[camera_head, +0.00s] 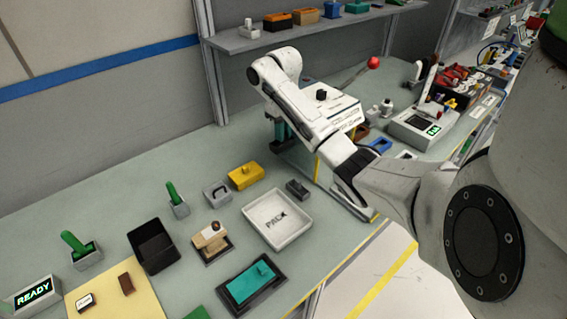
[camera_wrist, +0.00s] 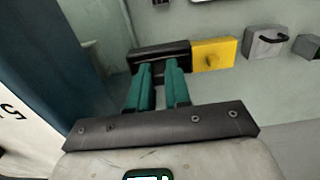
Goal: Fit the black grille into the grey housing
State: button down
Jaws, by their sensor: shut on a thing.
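My gripper (camera_wrist: 159,70), with teal fingers, is shut on a long black piece, which I take for the black grille (camera_wrist: 158,52). The piece spans both fingertips in the wrist view, and its far side is hidden. In the head view my gripper (camera_head: 281,130) hangs at the back of the bench beside the white machine, and the held piece is hard to make out there. I cannot pick out the grey housing for certain. A grey block with a dark handle (camera_head: 216,192) stands left of the yellow block and also shows in the wrist view (camera_wrist: 265,42).
The yellow block (camera_head: 246,176), a dark grey block (camera_head: 298,189) and a white tray (camera_head: 306,230) stand in front of the gripper. The white machine (camera_head: 343,110) with a red-knobbed lever is close on the right. A shelf (camera_head: 300,32) runs above. Bare bench lies between the blocks and wall.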

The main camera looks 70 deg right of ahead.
aim_at(284, 146)
notch_tip(284, 146, down, 5)
jog(key=b, duration=0.2)
jog(key=shift+s+a+f+b, duration=0.1)
jog(key=shift+s+f+b, duration=0.05)
jog(key=shift+b, duration=0.15)
jog(key=shift+f+p, duration=0.25)
jog(key=shift+p, duration=0.3)
jog(key=shift+f+p, duration=0.35)
jog(key=shift+f, duration=3.15)
jog(key=shift+f, duration=0.15)
jog(key=c, duration=1.1)
grip_release()
